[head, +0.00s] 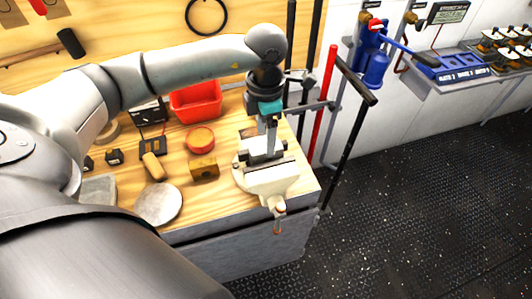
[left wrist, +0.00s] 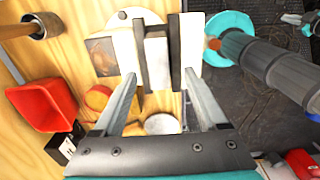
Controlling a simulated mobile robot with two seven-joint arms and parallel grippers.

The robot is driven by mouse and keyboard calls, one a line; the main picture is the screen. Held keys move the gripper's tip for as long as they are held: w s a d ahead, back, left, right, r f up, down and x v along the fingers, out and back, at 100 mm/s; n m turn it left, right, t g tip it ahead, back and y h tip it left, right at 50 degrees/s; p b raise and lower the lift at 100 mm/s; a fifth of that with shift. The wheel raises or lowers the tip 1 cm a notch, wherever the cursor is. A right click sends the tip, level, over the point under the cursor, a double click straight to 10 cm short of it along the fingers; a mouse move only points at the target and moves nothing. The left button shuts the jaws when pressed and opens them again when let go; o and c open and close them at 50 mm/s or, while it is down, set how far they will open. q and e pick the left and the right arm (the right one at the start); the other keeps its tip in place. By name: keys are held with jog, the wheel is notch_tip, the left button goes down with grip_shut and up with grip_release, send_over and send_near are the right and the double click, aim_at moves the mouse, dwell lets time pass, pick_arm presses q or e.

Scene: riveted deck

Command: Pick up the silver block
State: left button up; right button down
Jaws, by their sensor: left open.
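The silver block (head: 264,146) is held upright between the jaws of the cream bench vise (head: 270,181) at the bench corner. In the left wrist view the block (left wrist: 156,57) lies between two dark jaw plates of the vise (left wrist: 125,50). My left gripper (head: 268,148) points down over the vise, with its fingertips close to the block. In the left wrist view its fingers (left wrist: 163,75) are spread apart with the block between and just beyond their tips; contact cannot be told. A small grey and teal part at that view's upper right edge may be my right gripper; its state is unclear.
A red bin (head: 195,100), a round red container (head: 200,139), a brass-coloured block (head: 204,169) and a round grey plate (head: 158,203) sit left of the vise. Upright rods, one red (head: 325,100), stand close at its right. Dark floor (head: 420,200) is open beyond the bench.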

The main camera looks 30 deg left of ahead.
aim_at(257, 154)
pick_arm(q)
notch_tip(257, 154, down, 4)
jog(key=shift+w+f, duration=0.1)
jog(key=shift+w, duration=0.05)
jog(key=shift+c, duration=0.3)
grip_shut()
dwell(0.4)
